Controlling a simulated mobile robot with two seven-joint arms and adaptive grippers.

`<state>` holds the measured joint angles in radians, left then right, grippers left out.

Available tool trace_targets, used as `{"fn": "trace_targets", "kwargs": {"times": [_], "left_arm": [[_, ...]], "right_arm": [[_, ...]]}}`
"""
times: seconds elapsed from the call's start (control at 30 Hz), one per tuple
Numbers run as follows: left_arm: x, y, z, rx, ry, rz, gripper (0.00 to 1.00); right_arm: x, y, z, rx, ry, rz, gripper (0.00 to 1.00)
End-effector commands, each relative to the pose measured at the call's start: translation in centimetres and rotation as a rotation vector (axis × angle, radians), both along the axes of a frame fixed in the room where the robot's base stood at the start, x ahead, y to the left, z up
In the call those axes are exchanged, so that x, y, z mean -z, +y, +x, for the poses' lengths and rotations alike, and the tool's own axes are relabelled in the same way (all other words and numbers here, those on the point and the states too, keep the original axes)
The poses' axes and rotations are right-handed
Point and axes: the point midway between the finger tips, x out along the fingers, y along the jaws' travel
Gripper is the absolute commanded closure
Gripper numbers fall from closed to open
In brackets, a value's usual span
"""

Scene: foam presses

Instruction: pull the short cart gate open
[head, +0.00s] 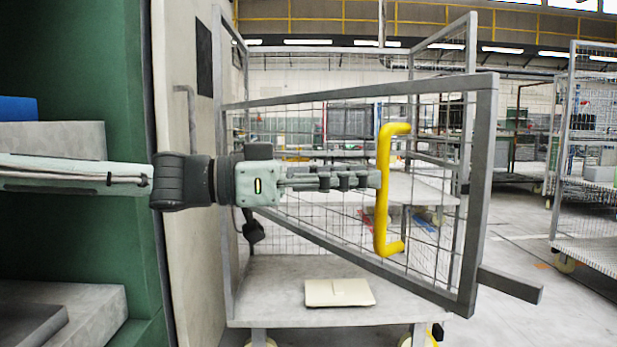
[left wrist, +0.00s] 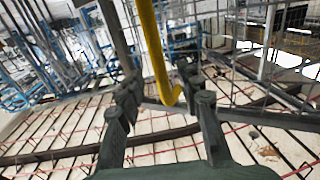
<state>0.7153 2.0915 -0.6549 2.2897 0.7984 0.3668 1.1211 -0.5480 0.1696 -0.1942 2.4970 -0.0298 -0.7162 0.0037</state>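The short cart gate (head: 478,200) is a grey metal frame with wire mesh on the front of a cart. Its right end stands out toward me from the cart's corner post, so it looks partly swung open. A yellow D-shaped handle (head: 383,190) is fixed upright on it. My left gripper (head: 374,180) reaches in from the left, its fingertips at the handle's middle. In the left wrist view its two fingers (left wrist: 158,78) are apart, with the yellow handle (left wrist: 156,50) between or just beyond the tips; contact is not clear. My right gripper is not in view.
The cart deck (head: 265,285) holds a flat beige box (head: 338,292). A grey bar (head: 510,284) juts from the gate's lower right corner. A beige and green press body stands close on the left. Another mesh cart (head: 590,200) stands at right, with open floor between.

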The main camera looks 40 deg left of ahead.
Motion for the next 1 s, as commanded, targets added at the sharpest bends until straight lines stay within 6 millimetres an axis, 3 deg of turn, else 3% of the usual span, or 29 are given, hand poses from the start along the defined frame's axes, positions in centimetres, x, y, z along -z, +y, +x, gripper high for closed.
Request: {"fn": "trace_targets", "kwargs": {"times": [0.3,0.73,1.0], "left_arm": [[-0.1,4.0,-4.7,-0.004,-0.002,0.001,0.64],[0.0,4.7,-5.7,0.0,0.0,-0.001,0.64],[0.0,4.7,-5.7,0.001,0.001,-0.001,0.95]], "right_arm": [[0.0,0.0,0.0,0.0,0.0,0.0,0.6],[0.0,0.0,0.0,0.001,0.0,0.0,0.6],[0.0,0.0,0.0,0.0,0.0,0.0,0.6]]}}
